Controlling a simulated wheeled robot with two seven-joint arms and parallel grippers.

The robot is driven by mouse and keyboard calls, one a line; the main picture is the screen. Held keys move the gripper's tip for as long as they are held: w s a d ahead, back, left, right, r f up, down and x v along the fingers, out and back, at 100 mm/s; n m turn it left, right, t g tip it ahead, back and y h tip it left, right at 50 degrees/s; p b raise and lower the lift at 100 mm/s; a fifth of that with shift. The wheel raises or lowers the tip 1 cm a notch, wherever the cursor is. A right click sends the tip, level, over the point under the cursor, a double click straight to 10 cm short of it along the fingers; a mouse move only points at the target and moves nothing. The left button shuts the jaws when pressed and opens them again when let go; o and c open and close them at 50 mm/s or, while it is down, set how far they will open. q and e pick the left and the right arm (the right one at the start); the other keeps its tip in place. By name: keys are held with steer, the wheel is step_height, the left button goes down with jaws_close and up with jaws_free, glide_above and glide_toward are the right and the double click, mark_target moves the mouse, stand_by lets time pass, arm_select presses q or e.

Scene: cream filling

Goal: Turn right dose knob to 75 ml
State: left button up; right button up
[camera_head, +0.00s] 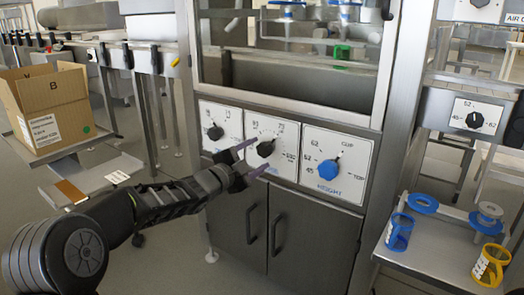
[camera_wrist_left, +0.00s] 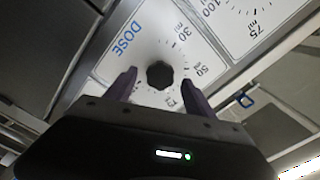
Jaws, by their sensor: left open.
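The right dose knob is a black knob (camera_head: 265,148) on the middle white dial panel of the machine front. In the left wrist view the dark round knob (camera_wrist_left: 160,75) sits on a white panel marked DOSE, 30, 50 and 75. My left gripper (camera_head: 254,159) is open in front of this panel, its purple fingers pointing at it. In the left wrist view the fingertips (camera_wrist_left: 159,88) lie either side of the knob, without visible contact. Where the knob's pointer stands is not clear. My right gripper is out of view.
Another black knob (camera_head: 215,132) is on the left panel, and a blue HEIGHT knob (camera_head: 328,169) is on the right panel. Dark cabinet doors (camera_head: 285,238) lie below. A cardboard box (camera_head: 50,105) stands at left, and a side shelf (camera_head: 430,245) holds blue and yellow parts.

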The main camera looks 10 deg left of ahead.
arm_select(q)
steer(key=v, duration=0.4)
